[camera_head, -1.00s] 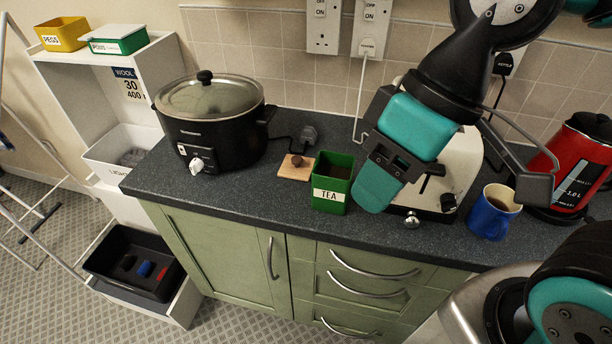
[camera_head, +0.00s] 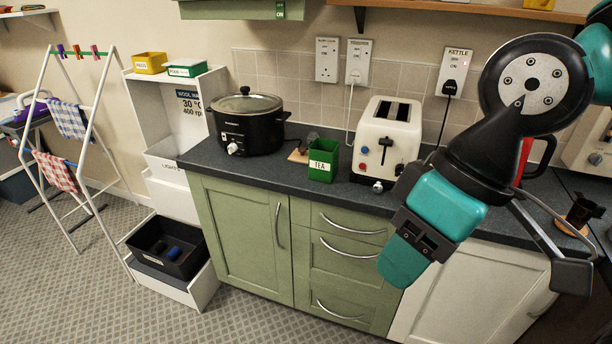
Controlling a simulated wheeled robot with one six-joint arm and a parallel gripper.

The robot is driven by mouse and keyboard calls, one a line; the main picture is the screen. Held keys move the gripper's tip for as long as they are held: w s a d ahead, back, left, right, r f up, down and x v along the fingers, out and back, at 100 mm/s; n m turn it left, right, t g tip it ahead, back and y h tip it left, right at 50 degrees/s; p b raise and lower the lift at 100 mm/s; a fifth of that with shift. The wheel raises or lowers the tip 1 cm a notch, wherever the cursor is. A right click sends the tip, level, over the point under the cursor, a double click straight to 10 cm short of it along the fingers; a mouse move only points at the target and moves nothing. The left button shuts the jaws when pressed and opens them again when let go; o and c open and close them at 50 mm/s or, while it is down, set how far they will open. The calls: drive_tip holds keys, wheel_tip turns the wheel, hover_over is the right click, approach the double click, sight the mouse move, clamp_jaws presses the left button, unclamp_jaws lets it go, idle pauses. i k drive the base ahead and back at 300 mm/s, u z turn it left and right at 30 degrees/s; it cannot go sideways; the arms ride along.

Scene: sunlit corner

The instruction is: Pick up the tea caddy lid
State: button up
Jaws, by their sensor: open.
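My gripper (camera_head: 490,230) is open and empty at the right, in front of the worktop's front edge. It is well to the right of the lid and closer to the camera, and touches neither lid nor caddy.
A black slow cooker (camera_head: 249,124) stands left of the lid, and a dark plug (camera_head: 312,142) lies close behind it. A cream toaster (camera_head: 386,138) stands right of the caddy. A red kettle (camera_head: 524,155) is mostly hidden behind my arm. The worktop in front of the lid is clear.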

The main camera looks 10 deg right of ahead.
sight(300, 155)
drive_tip(key=u, duration=0.95)
drive_tip(key=i, duration=1.45)
drive_tip(key=z, duration=0.7)
drive_tip(key=i, duration=0.55)
